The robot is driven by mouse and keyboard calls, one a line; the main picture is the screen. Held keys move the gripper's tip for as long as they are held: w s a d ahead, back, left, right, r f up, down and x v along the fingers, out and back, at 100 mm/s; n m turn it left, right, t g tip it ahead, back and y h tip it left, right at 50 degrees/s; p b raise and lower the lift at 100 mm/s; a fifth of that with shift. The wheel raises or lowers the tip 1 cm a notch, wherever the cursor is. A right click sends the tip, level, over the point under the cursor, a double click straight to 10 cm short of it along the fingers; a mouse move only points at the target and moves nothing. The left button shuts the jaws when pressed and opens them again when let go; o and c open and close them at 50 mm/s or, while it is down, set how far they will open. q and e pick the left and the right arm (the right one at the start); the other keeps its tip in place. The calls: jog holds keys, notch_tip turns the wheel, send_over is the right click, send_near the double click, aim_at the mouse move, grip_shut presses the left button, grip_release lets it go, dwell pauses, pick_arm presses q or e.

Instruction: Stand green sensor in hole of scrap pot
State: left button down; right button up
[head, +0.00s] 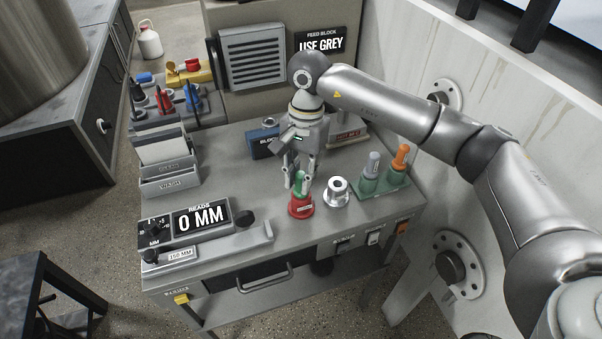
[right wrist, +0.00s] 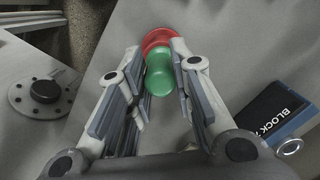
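The green sensor (head: 301,185) stands upright in the red pot (head: 300,208), its lower end hidden inside; the pot's label is too small to read. My right gripper (head: 299,183) points down over the pot, with one finger on each side of the green sensor's upper part. In the right wrist view the green sensor (right wrist: 158,78) shows between the fingertips (right wrist: 158,60), with the red pot (right wrist: 157,38) beyond it. The fingers are very close to the sensor; I cannot tell whether they touch it. My left gripper is not in view.
A silver pot (head: 337,191) stands just right of the red one. A green rack (head: 383,181) holds a grey and an orange sensor. A blue block (head: 264,143) lies behind my gripper. The gauge (head: 203,218) reads 0 MM at front left.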

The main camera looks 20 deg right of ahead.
jog(key=o, duration=0.5)
jog(key=r, duration=0.4)
jog(key=w+r, duration=0.1)
jog(key=r, duration=0.3)
jog(key=d+r, duration=0.1)
jog(key=r, duration=0.3)
jog(key=shift+w+d, duration=0.1)
jog(key=shift+w, duration=0.05)
